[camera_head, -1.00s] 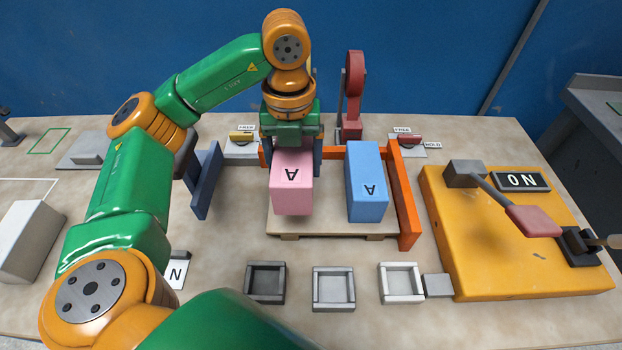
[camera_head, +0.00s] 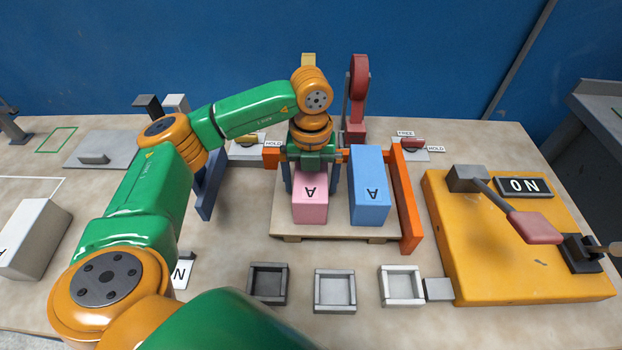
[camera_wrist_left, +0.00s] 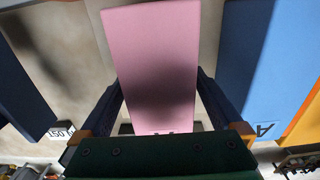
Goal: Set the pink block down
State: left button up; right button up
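The pink block (camera_head: 310,206), marked A, is over the wooden board (camera_head: 350,234), left of the blue block (camera_head: 369,195) with a narrow gap between them. Its lower edge shows about level with the blue block's; I cannot tell whether it touches the board. My left gripper (camera_head: 311,180) reaches down over its far part, which is partly hidden. In the left wrist view the pink block (camera_wrist_left: 160,60) lies between the two dark fingers (camera_wrist_left: 160,95), which appear shut against its sides. My right gripper is not in view.
An orange bar (camera_head: 405,195) edges the board on the right and a dark blue panel (camera_head: 208,180) stands left. Several small square trays (camera_head: 334,305) lie in front. A yellow base (camera_head: 520,275) with a lever is right. A red upright part (camera_head: 357,95) stands behind.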

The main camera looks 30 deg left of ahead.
pick_arm(q)
jog(key=shift+r, duration=0.25)
notch_tip(320, 180, up, 7)
jog(key=shift+f, duration=0.1)
notch_tip(320, 180, up, 5)
jog(key=shift+r+p, duration=0.1)
jog(key=shift+p, duration=0.6)
